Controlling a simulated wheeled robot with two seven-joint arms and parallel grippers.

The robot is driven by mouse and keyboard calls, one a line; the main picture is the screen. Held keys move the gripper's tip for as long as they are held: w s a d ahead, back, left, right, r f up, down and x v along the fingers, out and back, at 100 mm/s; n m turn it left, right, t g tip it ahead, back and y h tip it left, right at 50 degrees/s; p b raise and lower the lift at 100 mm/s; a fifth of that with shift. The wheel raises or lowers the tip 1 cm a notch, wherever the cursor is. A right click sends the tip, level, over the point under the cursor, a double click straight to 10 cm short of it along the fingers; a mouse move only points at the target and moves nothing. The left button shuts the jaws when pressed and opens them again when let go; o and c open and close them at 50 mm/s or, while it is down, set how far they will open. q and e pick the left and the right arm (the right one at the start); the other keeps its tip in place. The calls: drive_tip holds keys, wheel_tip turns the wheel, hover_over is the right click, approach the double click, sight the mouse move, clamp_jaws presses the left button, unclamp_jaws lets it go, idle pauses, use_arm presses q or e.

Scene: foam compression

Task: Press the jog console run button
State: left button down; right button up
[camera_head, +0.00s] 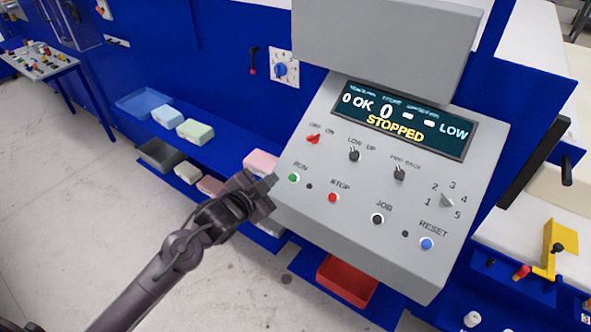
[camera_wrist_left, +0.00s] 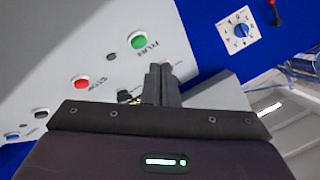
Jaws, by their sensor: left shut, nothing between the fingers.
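The grey jog console (camera_head: 330,215) stands tilted on the blue machine. Its green run button (camera_head: 293,178), labelled RUN, sits at the left of the panel, with a red stop button (camera_head: 332,198) to its right. The display (camera_head: 405,117) reads STOPPED. My left gripper (camera_head: 268,184) is shut and empty, just left of the run button in the head view, apart from it as far as I can tell. In the left wrist view the green button (camera_wrist_left: 137,40) lies up and left of the shut fingertips (camera_wrist_left: 162,68). My right gripper is not in view.
The panel also carries a red OFF/ON switch (camera_head: 313,138), a black jog button (camera_head: 377,219), a blue reset button (camera_head: 427,244) and a rotary knob (camera_head: 447,199). A red tray (camera_head: 347,283) sits below the console.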

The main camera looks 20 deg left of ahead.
sight(293, 178)
use_arm(q)
drive_tip(key=shift+m+t+h, duration=0.3)
drive_tip(key=shift+m+h, duration=0.2)
drive_tip(key=r, duration=0.2)
drive_tip(key=d+r+p, duration=0.1)
drive_tip(key=r, duration=0.2)
drive_tip(key=shift+d+r, duration=0.1)
drive_tip(key=shift+r, duration=0.25)
drive_tip(key=w+f+b, duration=0.1)
drive_tip(key=f+b, duration=0.1)
drive_tip(key=w+f+b, duration=0.1)
drive_tip(key=f+b, duration=0.1)
drive_tip(key=w+d+f+b, duration=0.1)
drive_tip(key=f+b, duration=0.1)
drive_tip(key=shift+w+f, duration=0.1)
drive_tip(key=shift+w+d+f+b, duration=0.25)
drive_tip(key=shift+w+f+b, duration=0.25)
drive_tip(key=shift+f+b, duration=0.2)
drive_tip(key=shift+f, duration=0.1)
idle(0.8)
